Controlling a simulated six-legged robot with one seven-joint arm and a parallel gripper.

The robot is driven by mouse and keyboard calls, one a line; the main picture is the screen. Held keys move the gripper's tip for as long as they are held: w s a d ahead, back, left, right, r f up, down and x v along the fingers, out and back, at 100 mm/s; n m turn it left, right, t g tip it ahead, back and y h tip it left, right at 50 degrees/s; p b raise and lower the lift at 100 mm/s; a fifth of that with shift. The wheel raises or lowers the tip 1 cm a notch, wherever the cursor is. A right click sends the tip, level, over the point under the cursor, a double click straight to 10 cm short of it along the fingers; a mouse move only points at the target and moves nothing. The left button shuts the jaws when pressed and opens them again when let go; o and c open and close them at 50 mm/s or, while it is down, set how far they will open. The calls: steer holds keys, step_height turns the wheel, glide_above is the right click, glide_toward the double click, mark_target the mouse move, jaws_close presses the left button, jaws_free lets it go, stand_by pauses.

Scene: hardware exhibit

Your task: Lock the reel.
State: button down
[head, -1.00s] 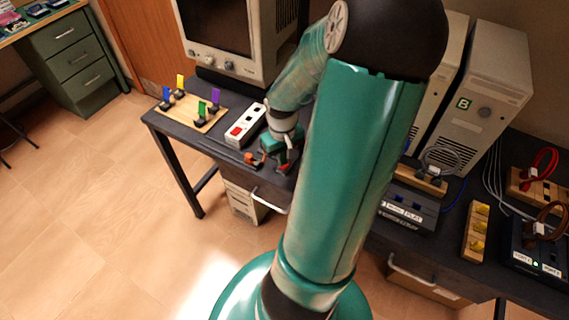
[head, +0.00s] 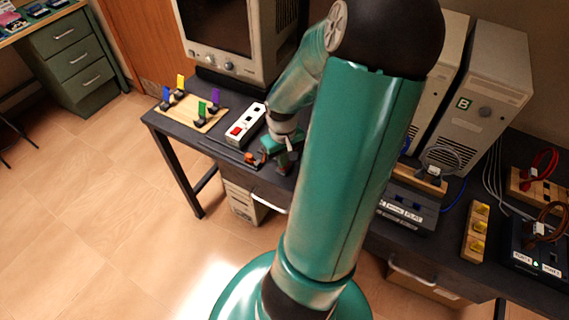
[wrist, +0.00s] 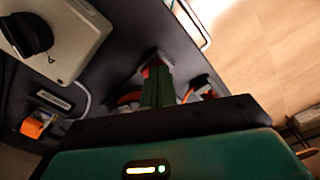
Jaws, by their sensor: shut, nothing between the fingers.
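My gripper (wrist: 155,75) is shut and empty, its green fingers with red tips pointing down at the dark desk. Red-orange parts (wrist: 130,97) show beside and behind the fingers in the wrist view; they may be the reel, which is mostly hidden. An orange and black piece (wrist: 200,84) shows just right of the fingers. In the head view my gripper (head: 281,164) is low over the desk's front edge, next to a small orange-red part (head: 250,158). I cannot tell whether the fingers touch anything, or how the lock stands.
A white power strip (head: 246,123) lies behind and left of my gripper. A wooden board (head: 184,113) with coloured clips is further left. A CRT monitor (head: 228,68) and grey computer towers (head: 480,85) stand at the back. A white box with a black knob (wrist: 62,38) is at the wrist view's upper left.

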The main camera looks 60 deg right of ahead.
steer(key=shift+f, duration=0.5)
steer(key=shift+r, duration=3.5)
